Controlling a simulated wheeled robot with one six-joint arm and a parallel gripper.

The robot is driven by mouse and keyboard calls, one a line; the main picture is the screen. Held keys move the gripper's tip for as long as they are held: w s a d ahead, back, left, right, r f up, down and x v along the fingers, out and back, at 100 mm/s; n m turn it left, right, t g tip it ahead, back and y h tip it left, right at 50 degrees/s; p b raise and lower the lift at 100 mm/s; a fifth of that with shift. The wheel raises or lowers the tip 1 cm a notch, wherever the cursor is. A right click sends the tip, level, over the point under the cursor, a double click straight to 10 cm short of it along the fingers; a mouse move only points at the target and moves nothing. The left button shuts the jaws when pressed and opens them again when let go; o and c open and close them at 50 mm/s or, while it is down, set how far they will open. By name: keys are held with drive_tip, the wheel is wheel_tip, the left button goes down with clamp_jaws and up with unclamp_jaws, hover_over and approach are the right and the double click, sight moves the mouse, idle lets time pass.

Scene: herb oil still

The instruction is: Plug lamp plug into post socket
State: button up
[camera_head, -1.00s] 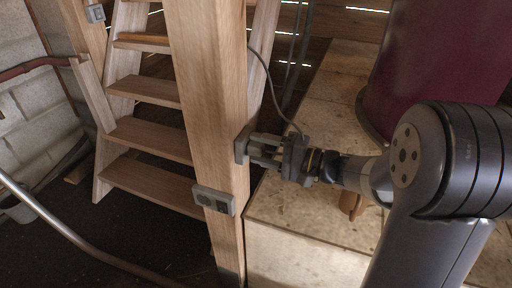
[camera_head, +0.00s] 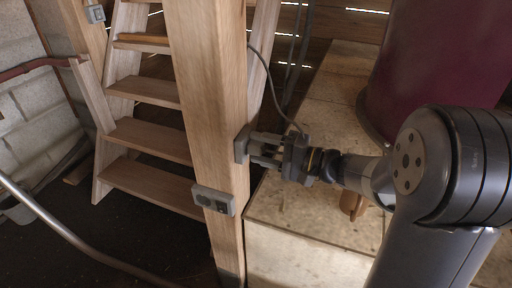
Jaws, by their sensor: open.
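A grey two-part socket box (camera_head: 213,199) is fixed low on the front of the wooden post (camera_head: 207,110). A small dark grey block (camera_head: 242,145) sits at the post's right edge, higher up. My gripper (camera_head: 262,150) is open, its two fingers reaching left to this block. I cannot tell whether the block is a socket or another fitting. A dark cord (camera_head: 274,92) hangs from behind the post and runs down to my gripper, where its end is hidden. I cannot make out the lamp plug clearly; it may be between or behind the fingers.
Wooden stairs (camera_head: 150,130) rise behind the post on the left. A stone-topped plinth (camera_head: 315,220) and a dark red vessel (camera_head: 430,60) stand on the right. A metal pipe (camera_head: 75,233) crosses the lower left. Another grey box (camera_head: 95,13) is at upper left.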

sight(263, 149)
drive_tip(key=shift+c, duration=0.4)
clamp_jaws()
idle(0.4)
drive_tip(key=shift+d, duration=0.15)
drive_tip(key=shift+b+v, duration=0.75)
drive_tip(key=shift+v, duration=2.15)
